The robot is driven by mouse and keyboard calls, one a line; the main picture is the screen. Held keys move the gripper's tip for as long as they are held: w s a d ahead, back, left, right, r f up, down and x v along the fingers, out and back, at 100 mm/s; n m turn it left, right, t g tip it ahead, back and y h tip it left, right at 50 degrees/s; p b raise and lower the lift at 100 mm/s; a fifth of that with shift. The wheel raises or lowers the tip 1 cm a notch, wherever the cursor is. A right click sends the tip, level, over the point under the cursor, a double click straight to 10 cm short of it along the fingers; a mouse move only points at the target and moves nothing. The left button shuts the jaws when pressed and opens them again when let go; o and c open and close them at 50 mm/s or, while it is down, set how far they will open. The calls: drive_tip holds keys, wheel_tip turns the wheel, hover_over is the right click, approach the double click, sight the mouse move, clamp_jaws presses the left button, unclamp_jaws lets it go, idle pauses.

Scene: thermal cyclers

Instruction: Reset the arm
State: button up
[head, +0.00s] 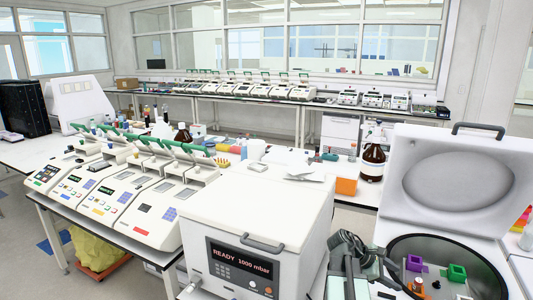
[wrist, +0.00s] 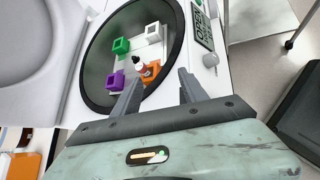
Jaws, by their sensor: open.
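My gripper (wrist: 160,88) is open in the wrist view, its two grey fingers apart with nothing between them. Its fingers point toward the round bowl of an open centrifuge. In the head view my arm (head: 357,262) stands at the lower right, between a closed machine and the open centrifuge. Its lid (head: 455,180) is raised. In the bowl are a purple block (wrist: 115,82), a green block (wrist: 121,45), a white block (wrist: 153,33) and an orange block (wrist: 150,69). A small white item with a dark part (wrist: 138,63) is at the orange block.
Several thermal cyclers (head: 145,212) stand on the bench to the left. A brown bottle (head: 373,160) and an orange box (head: 346,186) are behind my arm. A yellow bag (head: 95,248) sits under the bench.

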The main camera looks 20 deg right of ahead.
drive_tip(key=w+a+f+m+t+y, duration=0.25)
drive_tip(key=w+a, duration=0.35)
drive_tip(key=a, duration=0.4)
drive_tip(key=w+a+f+m+t+y, duration=0.1)
drive_tip(key=w+a+f, duration=0.3)
drive_tip(key=a, duration=0.7)
drive_tip(key=w+a+f+m+t+y, duration=0.2)
drive_tip(key=w+a, duration=0.5)
drive_tip(key=a, duration=0.3)
drive_tip(key=a+m+y, duration=0.3)
drive_tip(key=a+y, duration=0.1)
drive_tip(key=a, duration=1.6)
wheel_tip(320, 180, down, 7)
drive_tip(key=s+b, duration=0.1)
drive_tip(key=b, duration=0.5)
drive_tip(key=shift+s+g, duration=0.3)
drive_tip(key=shift+g, duration=0.15)
